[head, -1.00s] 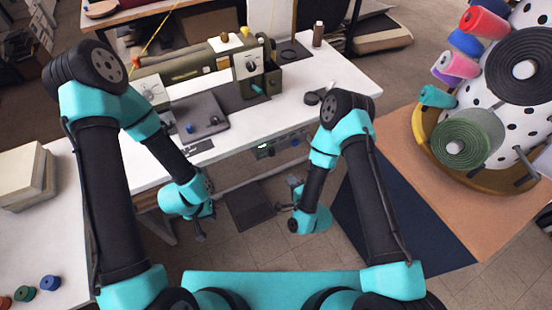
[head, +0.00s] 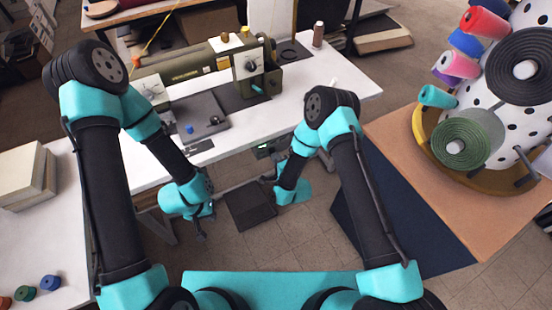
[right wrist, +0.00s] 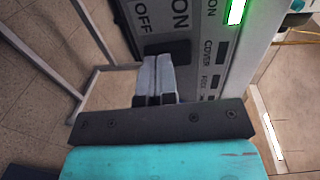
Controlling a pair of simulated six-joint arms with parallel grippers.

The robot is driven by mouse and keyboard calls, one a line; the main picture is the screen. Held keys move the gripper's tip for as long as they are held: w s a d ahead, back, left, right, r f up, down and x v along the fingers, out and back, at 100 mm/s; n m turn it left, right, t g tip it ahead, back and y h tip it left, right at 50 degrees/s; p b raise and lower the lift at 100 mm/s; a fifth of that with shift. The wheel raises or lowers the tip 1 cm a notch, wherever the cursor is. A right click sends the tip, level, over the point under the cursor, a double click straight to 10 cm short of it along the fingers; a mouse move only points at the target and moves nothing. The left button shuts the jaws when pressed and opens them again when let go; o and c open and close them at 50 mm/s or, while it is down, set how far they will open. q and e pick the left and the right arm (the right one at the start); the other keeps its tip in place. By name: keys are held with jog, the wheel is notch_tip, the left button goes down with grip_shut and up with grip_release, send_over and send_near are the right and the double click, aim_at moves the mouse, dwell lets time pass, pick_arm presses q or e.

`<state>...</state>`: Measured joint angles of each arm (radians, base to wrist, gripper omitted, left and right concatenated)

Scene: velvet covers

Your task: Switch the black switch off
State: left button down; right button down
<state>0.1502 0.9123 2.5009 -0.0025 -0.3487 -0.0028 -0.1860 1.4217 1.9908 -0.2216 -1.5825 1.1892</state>
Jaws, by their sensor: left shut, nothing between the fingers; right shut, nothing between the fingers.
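The control panel (right wrist: 222,50) is grey and carries printed ON and OFF labels. The black switch (right wrist: 180,50) is a dark piece on it, just past my right fingertips and partly hidden by them. My right gripper (right wrist: 157,62) is shut and empty, its tips close to the panel face; I cannot tell whether they touch the switch. In the head view my right gripper (head: 268,178) is below the table's front edge, by the green-lit box (head: 265,152). My left gripper (head: 202,234) is shut and empty, hanging below the table, away from the panel.
A sewing machine (head: 215,58) stands on the white table (head: 310,92). A green light (right wrist: 237,12) glows on the panel. Metal legs (right wrist: 62,68) stand left of my right fingers. A thread-spool stand (head: 495,150) is at right. A dark pedal (head: 250,205) lies below.

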jog(key=shift+w+a+f, duration=0.15)
jog(key=shift+w+f, duration=0.1)
jog(key=shift+w, duration=0.25)
dwell(0.3)
jog(key=f+v, duration=0.3)
jog(key=v, duration=1.1)
jog(key=shift+s+f, duration=0.25)
jog(key=shift+s, duration=0.2)
